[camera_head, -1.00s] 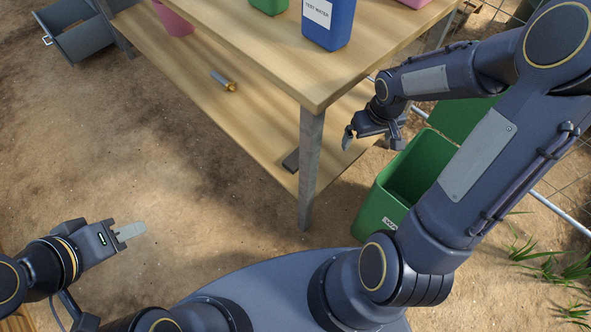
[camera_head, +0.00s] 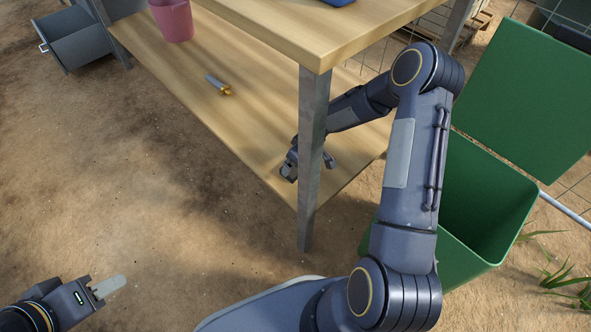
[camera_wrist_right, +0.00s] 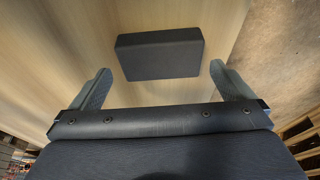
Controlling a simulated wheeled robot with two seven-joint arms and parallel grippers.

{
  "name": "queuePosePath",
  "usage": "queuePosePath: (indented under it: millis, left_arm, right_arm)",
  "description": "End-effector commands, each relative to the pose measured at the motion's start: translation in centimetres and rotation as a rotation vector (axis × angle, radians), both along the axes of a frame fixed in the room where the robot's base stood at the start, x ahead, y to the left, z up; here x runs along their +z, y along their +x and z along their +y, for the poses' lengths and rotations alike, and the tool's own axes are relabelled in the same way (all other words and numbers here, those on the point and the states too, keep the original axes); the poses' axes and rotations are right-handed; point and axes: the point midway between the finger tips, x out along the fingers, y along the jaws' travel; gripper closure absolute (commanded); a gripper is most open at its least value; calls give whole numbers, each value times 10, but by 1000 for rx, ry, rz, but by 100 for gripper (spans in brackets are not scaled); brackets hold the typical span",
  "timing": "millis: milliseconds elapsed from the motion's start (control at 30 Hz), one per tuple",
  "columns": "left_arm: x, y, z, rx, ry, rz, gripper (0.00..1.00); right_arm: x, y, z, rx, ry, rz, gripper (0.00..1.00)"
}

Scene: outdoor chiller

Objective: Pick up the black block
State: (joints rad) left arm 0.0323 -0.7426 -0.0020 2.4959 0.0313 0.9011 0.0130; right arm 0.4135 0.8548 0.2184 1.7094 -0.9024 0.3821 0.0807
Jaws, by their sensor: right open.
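The black block (camera_wrist_right: 160,54) lies on the wooden lower shelf in the right wrist view, seen from above. My right gripper (camera_wrist_right: 161,72) is open, with one finger to each side of the block in the picture. Most of the block shows beyond the fingertips, and no contact is visible. In the head view my right gripper (camera_head: 309,164) is low over the shelf, partly behind the table leg; I cannot make out the block there. My left gripper (camera_head: 108,287) is over bare ground at the lower left, empty, with its fingers seen edge-on.
The metal table leg (camera_head: 311,130) stands in front of my right gripper. The lower shelf (camera_head: 240,125) also holds a silver-and-yellow object (camera_head: 218,85) and a pink bucket (camera_head: 174,20). A green bin (camera_head: 478,205) stands right of the table. A grey drawer (camera_head: 80,40) is at the back left.

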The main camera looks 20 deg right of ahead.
Motion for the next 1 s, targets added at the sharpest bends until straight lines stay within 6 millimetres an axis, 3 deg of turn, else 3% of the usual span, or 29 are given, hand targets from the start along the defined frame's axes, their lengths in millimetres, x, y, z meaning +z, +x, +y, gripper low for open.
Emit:
queuePosePath:
  millis: [33,167,433,700,1000]
  left_arm:
    - [-11,0,0,0,0,0,66]
    - [-19,0,0,0,0,1,66]
    - [-19,0,0,0,0,0,66]
    - [-19,0,0,0,0,0,66]
    - [-15,0,0,0,0,0,66]
  right_arm:
    - [-14,2,2,1,0,1,0]
    - [-31,7,4,1,0,1,0]
    - [-33,9,5,-1,0,1,0]
    - [-33,9,5,-1,0,1,35]
    - [-26,9,5,0,-1,-1,37]
